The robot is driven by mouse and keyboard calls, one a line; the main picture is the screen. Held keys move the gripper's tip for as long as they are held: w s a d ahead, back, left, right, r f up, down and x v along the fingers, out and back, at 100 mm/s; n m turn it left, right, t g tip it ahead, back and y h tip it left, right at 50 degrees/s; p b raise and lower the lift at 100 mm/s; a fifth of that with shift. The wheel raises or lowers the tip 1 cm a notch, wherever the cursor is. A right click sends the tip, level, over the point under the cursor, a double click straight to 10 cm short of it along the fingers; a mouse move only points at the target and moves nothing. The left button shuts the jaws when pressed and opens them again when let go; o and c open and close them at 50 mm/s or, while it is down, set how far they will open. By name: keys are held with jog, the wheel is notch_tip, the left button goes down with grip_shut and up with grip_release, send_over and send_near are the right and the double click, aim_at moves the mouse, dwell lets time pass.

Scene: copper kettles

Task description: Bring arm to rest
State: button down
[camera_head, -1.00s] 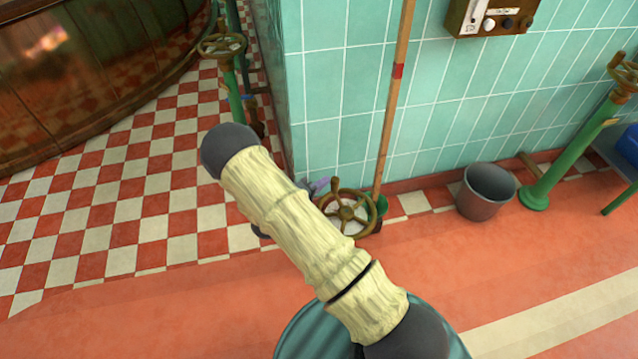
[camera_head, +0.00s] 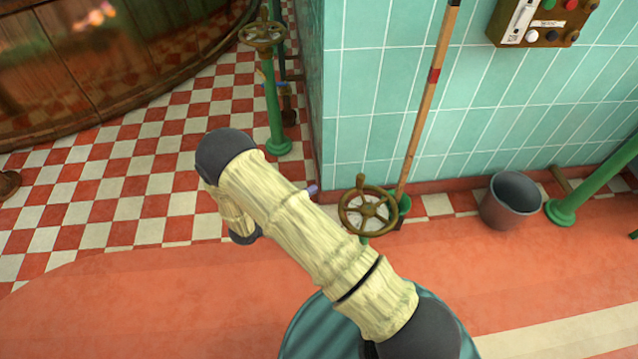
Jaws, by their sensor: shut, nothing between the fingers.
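My arm crosses the middle of the camera_head view, from the lower right up to the left. It has pale, bamboo-like links and dark joints. It bends at the dark joint at upper left, and a short link drops behind the upper one to another dark joint. I cannot make out my gripper; the far part of the arm is hidden behind the nearer links. A small purple bit shows just past the arm's edge, too small to identify. No held object shows.
A brown handwheel (camera_head: 368,211) stands close right of my arm, by a wooden pole (camera_head: 427,100) leaning on the tiled wall (camera_head: 380,90). A grey bucket (camera_head: 510,203) and green pipe (camera_head: 595,185) stand right. Another valve wheel (camera_head: 262,33) and a wooden vat (camera_head: 90,60) are behind. The red floor in front is clear.

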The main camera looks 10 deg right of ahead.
jog(key=shift+a, duration=0.1)
dwell(0.5)
jog(key=w+r+m+t+y, duration=0.1)
jog(key=w+r+m+y, duration=0.1)
jog(key=w+r+y, duration=0.5)
notch_tip(320, 180, up, 6)
jog(key=d+m+g+y, duration=0.1)
jog(key=y, duration=0.4)
jog(key=s+d+r+m+g+y, duration=0.1)
jog(key=s+d+r+g, duration=0.3)
jog(key=s, duration=0.7)
jog(key=s+d+r+m+g+y, duration=0.15)
jog(key=s+d+r, duration=0.4)
jog(key=s, duration=0.55)
notch_tip(320, 180, up, 33)
jog(key=p, duration=3.4)
jog(key=shift+r+n, duration=0.15)
jog(key=shift+n, duration=0.2)
jog(key=shift+d+g+h, duration=0.1)
jog(key=shift+g+h, duration=0.15)
